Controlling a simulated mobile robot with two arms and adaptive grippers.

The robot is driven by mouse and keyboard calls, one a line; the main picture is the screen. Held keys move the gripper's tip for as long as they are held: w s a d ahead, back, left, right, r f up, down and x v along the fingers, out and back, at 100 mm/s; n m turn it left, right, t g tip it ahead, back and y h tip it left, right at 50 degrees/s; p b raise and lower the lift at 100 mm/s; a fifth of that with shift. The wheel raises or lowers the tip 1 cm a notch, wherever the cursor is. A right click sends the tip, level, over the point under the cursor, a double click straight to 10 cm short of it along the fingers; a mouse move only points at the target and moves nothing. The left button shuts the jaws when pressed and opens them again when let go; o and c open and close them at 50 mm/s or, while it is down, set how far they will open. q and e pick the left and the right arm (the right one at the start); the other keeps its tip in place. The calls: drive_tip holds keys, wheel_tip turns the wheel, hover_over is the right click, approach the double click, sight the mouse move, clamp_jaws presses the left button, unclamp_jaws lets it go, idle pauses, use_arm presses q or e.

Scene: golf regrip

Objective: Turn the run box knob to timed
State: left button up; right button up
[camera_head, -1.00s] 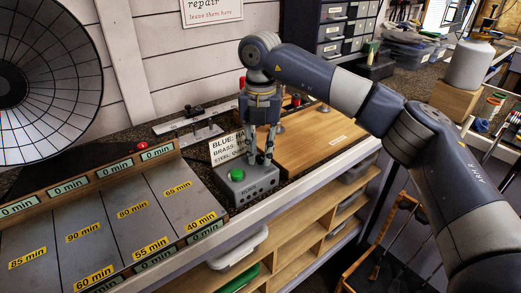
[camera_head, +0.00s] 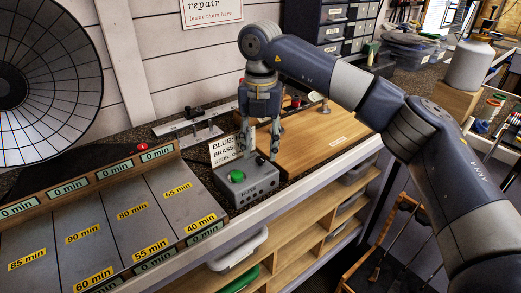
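The run box (camera_head: 246,187) is a small grey box on the bench, with a green button (camera_head: 237,176) on top. Its small dark knob (camera_head: 261,161) sits on the top behind and to the right of the button; which way it points is too small to tell. My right gripper (camera_head: 261,155) points down over the knob end of the box. Its fingers are apart, one on each side above the knob, and hold nothing that I can see. My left gripper is not in view.
A sign (camera_head: 224,150) with text stands behind the box, partly hidden. A wooden board (camera_head: 325,135) lies to the right. A timer board (camera_head: 110,225) with minute labels lies to the left. A red dome (camera_head: 143,148) shows behind it. Shelves (camera_head: 300,245) are below the bench edge.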

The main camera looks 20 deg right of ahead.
sight(261, 158)
wheel_tip(261, 158, up, 10)
idle(0.3)
